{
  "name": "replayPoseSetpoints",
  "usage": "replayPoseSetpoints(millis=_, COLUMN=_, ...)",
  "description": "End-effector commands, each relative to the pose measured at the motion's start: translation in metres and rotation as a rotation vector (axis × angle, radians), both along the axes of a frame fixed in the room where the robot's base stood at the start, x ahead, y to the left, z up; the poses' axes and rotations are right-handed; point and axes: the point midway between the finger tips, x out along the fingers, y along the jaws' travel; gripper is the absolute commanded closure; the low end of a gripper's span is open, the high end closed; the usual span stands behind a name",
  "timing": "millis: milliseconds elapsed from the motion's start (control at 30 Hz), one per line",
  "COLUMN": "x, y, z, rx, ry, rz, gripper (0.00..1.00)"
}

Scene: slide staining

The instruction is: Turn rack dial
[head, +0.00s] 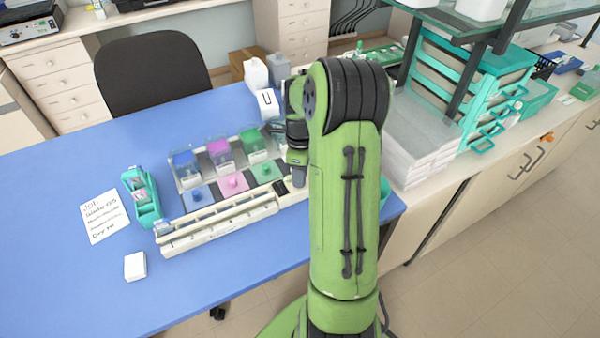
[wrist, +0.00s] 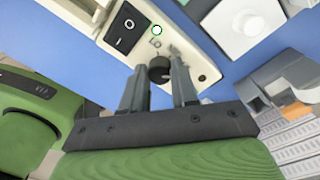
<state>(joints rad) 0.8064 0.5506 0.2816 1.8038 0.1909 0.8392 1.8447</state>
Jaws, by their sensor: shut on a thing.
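The rack dial (wrist: 158,67) is a dark round knob on the cream end panel of the staining rack, seen in the wrist view. My gripper (wrist: 160,80) has one finger on each side of the dial and is shut on it. A black rocker switch (wrist: 124,29) and a green-ringed light (wrist: 157,30) sit on the same panel, above and left of the dial. In the head view the staining rack (head: 221,222) stands on the blue table, with blue, magenta and green jars. My arm hides the dial there.
A teal slide holder (head: 142,197), a handwritten card (head: 104,217) and a small white box (head: 135,266) lie left of the rack on the blue table (head: 60,280). White bottles (head: 256,74) stand behind it. Stacked clear trays (head: 418,130) are to the right.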

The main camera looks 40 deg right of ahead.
Motion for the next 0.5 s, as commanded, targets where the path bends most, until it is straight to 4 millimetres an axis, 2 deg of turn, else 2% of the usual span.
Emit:
replayPoseSetpoints(millis=333, x=0.0009, y=-0.0007, z=0.0014, rx=-0.003, ry=-0.004, rz=-0.003, gripper=1.0)
replayPoseSetpoints(millis=367, x=0.0009, y=-0.0007, z=0.0014, rx=-0.003, ry=-0.004, rz=-0.003, gripper=0.67)
replayPoseSetpoints(millis=500, x=0.0007, y=-0.0005, z=0.001, rx=-0.002, ry=-0.002, rz=-0.003, gripper=0.46)
